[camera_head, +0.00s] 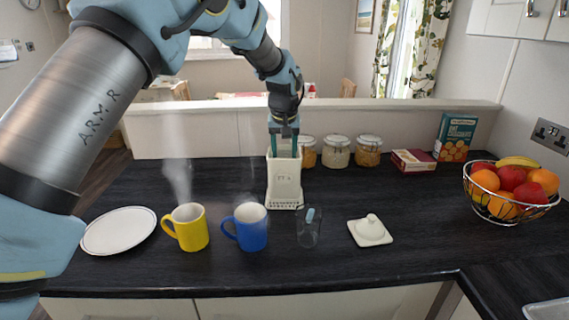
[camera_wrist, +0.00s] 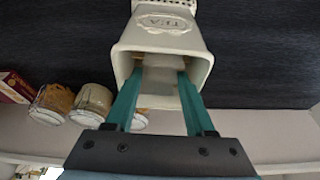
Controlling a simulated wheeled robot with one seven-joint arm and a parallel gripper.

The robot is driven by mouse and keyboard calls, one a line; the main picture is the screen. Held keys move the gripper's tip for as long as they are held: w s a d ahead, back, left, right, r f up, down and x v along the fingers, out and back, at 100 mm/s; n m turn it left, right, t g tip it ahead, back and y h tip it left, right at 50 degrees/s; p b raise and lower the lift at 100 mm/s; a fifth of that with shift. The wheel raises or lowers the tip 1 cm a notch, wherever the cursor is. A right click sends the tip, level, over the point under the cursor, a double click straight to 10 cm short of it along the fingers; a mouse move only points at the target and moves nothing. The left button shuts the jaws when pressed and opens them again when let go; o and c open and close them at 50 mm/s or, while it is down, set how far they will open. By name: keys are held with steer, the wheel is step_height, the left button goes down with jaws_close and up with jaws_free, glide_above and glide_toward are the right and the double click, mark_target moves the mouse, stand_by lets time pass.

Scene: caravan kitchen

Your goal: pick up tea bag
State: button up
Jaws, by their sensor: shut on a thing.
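A white tea caddy (camera_head: 284,185) stands upright on the dark counter, its lid off. It also shows in the wrist view (camera_wrist: 163,36), with raised lettering on its wall. My gripper (camera_head: 285,150) points down into the caddy's open top. In the wrist view its two teal fingers (camera_wrist: 158,80) reach inside the opening, shut on a pale tea bag (camera_wrist: 160,78) between them. The tea bag is partly hidden by the fingers and the shade inside the caddy.
The caddy's white lid (camera_head: 370,231) lies on the counter to the right. A clear glass (camera_head: 309,232), a blue mug (camera_head: 251,228) and a steaming yellow mug (camera_head: 190,228) stand in front. A plate (camera_head: 118,231) is left, jars (camera_head: 336,152) behind, and a fruit basket (camera_head: 508,190) right.

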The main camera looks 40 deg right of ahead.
mark_target(284, 156)
steer(key=shift+c, duration=0.3)
step_height(284, 156, up, 10)
steer(key=b, duration=0.3)
steer(key=shift+b, duration=0.3)
steer(key=shift+a, duration=0.1)
steer(key=s+a+b, duration=0.1)
steer(key=s+a, duration=0.3)
steer(key=a, duration=0.4)
steer(key=s+a+f+b, duration=0.1)
steer(key=s+a, duration=0.3)
steer(key=a, duration=0.4)
steer(key=shift+s+a+f, duration=0.2)
steer(key=shift+a, duration=0.15)
step_height(284, 156, down, 6)
steer(key=b, duration=0.4)
steer(key=shift+b, duration=0.35)
steer(key=shift+a, duration=0.1)
